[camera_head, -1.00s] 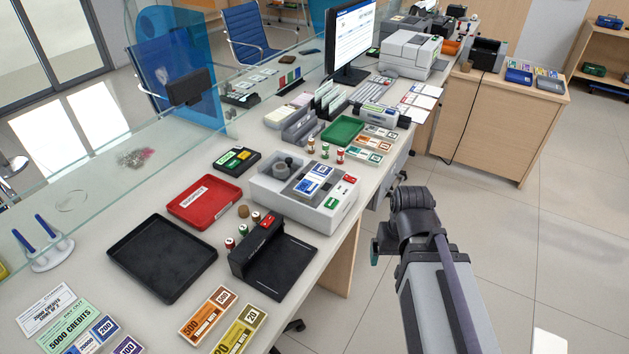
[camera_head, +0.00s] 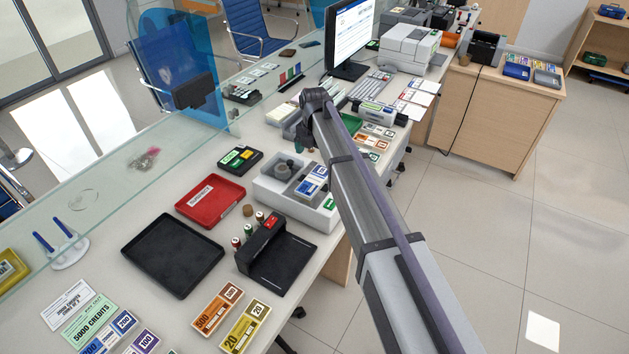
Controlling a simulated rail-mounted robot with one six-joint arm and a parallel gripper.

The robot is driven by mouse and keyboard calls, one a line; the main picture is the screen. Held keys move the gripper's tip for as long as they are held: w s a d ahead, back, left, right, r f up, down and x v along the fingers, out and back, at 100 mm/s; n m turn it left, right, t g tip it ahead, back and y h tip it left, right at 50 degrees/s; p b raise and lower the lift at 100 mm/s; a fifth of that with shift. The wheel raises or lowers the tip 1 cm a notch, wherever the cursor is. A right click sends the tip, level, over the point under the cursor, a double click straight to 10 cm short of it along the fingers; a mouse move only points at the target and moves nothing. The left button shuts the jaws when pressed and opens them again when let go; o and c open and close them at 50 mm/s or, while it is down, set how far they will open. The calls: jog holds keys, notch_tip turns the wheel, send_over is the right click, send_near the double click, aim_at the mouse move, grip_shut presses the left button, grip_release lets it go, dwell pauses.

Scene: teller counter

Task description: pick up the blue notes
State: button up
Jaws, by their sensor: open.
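A bundle of blue notes (camera_head: 312,182) lies in the light grey open box (camera_head: 270,193) on the counter. Another bundle of blue notes (camera_head: 110,333) lies at the lower left, next to green and purple ones and partly cut off by the frame edge. My arm reaches in from the lower right, and its end stands over the counter. My gripper (camera_head: 303,139) is small and dark in the picture, above and behind the grey box, apart from both blue bundles. It is open, and I see nothing held in it.
A red tray (camera_head: 211,203), a black tray (camera_head: 172,281) and a black stand (camera_head: 283,254) are on the near counter. Orange notes (camera_head: 217,309) and yellow notes (camera_head: 245,327) lie at the front. A glass screen runs along the left; a monitor (camera_head: 351,38) stands behind.

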aim_at(315, 180)
notch_tip(315, 180, down, 11)
jog(key=b, duration=1.1)
jog(key=shift+f, duration=0.15)
jog(key=shift+r, duration=0.2)
jog(key=c, duration=1.1)
notch_tip(315, 180, up, 10)
jog(key=p, duration=1)
